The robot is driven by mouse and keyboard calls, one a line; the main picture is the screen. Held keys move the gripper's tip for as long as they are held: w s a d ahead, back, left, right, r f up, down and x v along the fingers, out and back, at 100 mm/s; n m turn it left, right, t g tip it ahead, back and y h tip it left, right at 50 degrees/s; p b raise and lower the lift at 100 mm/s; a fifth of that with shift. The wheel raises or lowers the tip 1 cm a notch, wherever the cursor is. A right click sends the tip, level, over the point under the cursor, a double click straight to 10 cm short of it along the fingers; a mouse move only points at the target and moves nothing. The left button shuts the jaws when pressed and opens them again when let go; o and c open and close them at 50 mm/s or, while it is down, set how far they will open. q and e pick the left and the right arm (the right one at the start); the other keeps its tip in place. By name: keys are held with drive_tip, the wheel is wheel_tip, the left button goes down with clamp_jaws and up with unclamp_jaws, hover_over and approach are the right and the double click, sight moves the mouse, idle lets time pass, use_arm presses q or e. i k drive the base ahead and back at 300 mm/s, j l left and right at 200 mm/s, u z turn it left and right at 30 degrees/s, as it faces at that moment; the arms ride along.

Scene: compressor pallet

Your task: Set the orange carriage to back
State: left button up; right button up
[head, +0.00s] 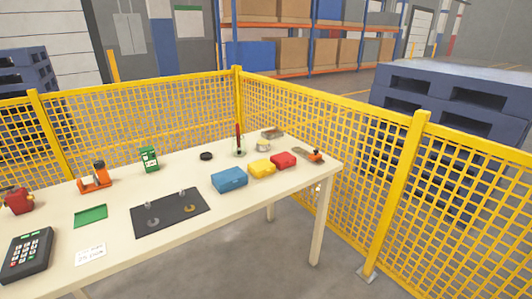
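Two orange things stand on the cream table (240,205), and I cannot tell for sure which is the carriage. One is a small orange piece (316,155) at the right end of a low, flat grey-brown part (300,151), near the table's right corner. The other is an orange device (95,184) with a dark upper part, at the left towards the back edge. Both are small, so fine detail does not show. Neither of my grippers is in view.
Red (284,160), yellow (262,168) and blue (229,179) boxes sit left of the small orange piece. A dark mat (170,222), a green tray (91,216) and a keypad device (27,254) lie nearer. A yellow mesh fence (340,160) runs behind the table.

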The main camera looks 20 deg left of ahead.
sight(315, 156)
drive_tip(key=u, duration=0.2)
drive_tip(key=i+l, duration=1.5)
drive_tip(key=i+l+z, duration=0.05)
